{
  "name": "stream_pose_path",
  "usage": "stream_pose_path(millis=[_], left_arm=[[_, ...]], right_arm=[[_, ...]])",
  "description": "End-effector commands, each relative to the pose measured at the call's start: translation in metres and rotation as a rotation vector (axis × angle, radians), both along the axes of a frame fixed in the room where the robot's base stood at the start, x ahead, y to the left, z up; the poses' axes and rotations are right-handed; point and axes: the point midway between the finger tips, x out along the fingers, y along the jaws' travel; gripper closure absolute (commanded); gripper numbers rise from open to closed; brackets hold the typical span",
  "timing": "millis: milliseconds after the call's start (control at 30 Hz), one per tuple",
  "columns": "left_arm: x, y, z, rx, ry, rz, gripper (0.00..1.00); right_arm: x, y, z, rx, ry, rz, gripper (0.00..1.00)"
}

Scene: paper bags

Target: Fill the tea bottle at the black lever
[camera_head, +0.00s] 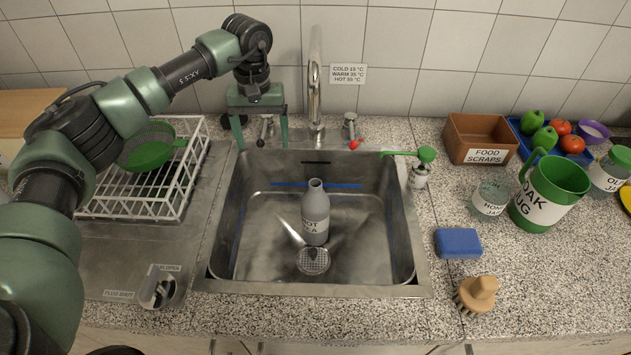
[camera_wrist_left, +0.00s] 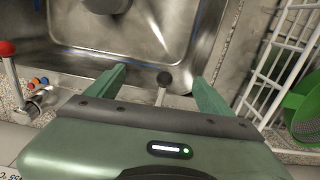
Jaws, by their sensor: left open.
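The grey tea bottle (camera_head: 315,212) stands upright in the steel sink (camera_head: 230,285), behind the round drain strainer (camera_head: 313,261). Its label is partly readable. My left gripper (camera_head: 262,144) is open and points down at the sink's back left edge. The black lever (camera_head: 266,128) is left of the tap (camera_head: 315,85) and shows between the fingers. In the left wrist view, the black lever's knob (camera_wrist_left: 164,78) lies between my two open fingers (camera_wrist_left: 158,85), apart from both. The spout is not above the bottle's mouth but behind it. My right gripper is not in view.
A red lever (camera_head: 353,135) is right of the tap; it also shows in the left wrist view (camera_wrist_left: 8,48). A white dish rack (camera_head: 150,200) with a green strainer is at left. A soap pump (camera_head: 420,168), blue sponge (camera_head: 458,242) and brush (camera_head: 477,293) are at right.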

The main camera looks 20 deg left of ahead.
Motion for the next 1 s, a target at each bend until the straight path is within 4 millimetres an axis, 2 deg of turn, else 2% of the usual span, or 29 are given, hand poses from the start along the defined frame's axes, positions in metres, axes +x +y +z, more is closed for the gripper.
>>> stream_pose_path(millis=[167,700,1000], left_arm=[[0.0,0.0,0.008,0.0,0.0,0.0,0.18],[0.0,0.001,0.07,0.001,0.0,0.001,0.18],[0.0,0.001,0.07,0.001,0.001,0.001,0.18]], right_arm=[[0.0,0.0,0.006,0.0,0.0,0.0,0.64],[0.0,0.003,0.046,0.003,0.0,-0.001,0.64],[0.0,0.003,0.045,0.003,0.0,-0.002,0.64]])
